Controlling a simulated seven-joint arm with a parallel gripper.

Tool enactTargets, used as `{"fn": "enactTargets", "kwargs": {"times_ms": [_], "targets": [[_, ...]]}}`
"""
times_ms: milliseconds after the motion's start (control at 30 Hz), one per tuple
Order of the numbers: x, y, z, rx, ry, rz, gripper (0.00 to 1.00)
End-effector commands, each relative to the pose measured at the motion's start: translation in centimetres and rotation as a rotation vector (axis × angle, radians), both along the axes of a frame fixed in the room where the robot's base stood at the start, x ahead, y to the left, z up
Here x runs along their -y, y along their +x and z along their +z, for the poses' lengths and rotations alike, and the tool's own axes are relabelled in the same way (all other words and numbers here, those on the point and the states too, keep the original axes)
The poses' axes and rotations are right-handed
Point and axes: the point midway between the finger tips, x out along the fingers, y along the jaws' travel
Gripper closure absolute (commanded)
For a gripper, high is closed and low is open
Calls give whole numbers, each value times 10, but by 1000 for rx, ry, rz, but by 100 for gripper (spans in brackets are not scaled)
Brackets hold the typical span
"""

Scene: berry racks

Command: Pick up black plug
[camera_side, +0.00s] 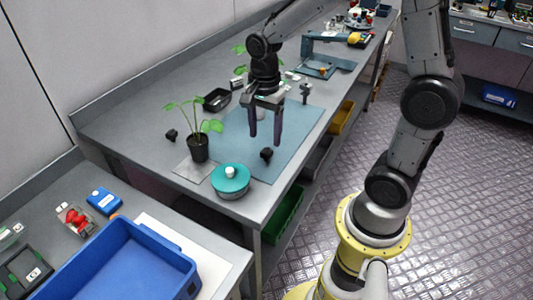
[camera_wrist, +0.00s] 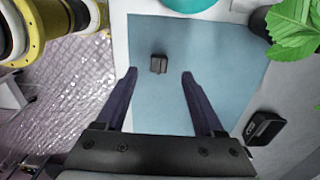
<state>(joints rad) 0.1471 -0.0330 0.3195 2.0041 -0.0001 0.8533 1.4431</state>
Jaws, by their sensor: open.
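A small black plug (camera_side: 266,154) lies on the blue-grey mat (camera_side: 232,138) in the side view, near the mat's front edge. In the wrist view the black plug (camera_wrist: 158,63) lies on the mat, ahead of the fingertips and between their lines. My gripper (camera_side: 265,141) is open and empty above the mat, with its fingers pointing down. In the wrist view my gripper (camera_wrist: 159,74) shows two dark, spread fingers, and nothing is between them. The plug is apart from both fingers. A second small black object (camera_side: 171,135) lies left of the potted plant in the side view.
A potted plant (camera_side: 198,148) stands left of the mat. A round teal-lidded container (camera_side: 230,180) is near the table's front edge. A black tray (camera_side: 217,99) and a small stand (camera_side: 305,92) are farther back. The mat around the plug is clear.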

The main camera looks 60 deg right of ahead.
Motion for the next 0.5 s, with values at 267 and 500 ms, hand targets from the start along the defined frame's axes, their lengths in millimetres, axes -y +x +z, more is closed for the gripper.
{"fn": "enactTargets", "kwargs": {"times_ms": [267,500], "targets": [[0,-1,-21,-1,0,1,30],[0,-3,-55,-3,0,1,30]]}}
